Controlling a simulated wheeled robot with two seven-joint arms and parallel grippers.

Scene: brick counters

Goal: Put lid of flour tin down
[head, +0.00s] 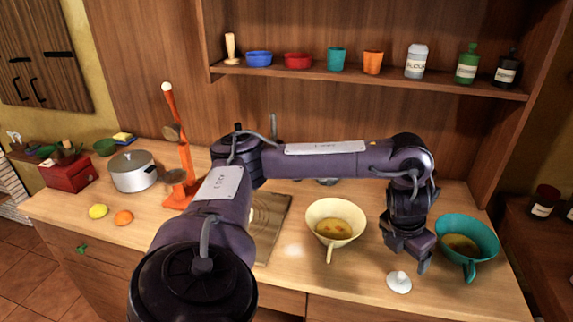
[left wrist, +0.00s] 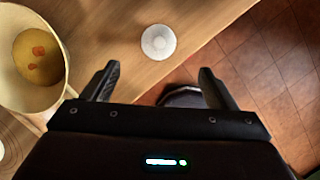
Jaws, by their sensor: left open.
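A small white lid (head: 399,282) with a knob lies on the wooden counter near its front edge. It also shows in the left wrist view as a pale round disc (left wrist: 158,42), close to the counter's edge. My left gripper (head: 407,257) points down just behind and above the lid. Its two fingers are apart with nothing between them (left wrist: 157,78), and the lid lies beyond the fingertips, apart from them. A pale labelled jar (head: 416,62) stands on the shelf; I cannot read its label surely. My right gripper is out of view.
A cream pan (head: 335,217) with food stands left of the gripper and a teal pan (head: 465,241) stands right. A pot (head: 133,171), an orange stand (head: 182,150), a lemon (head: 98,211) and an orange (head: 123,217) are at the left. The shelf (head: 380,82) holds cups and bottles.

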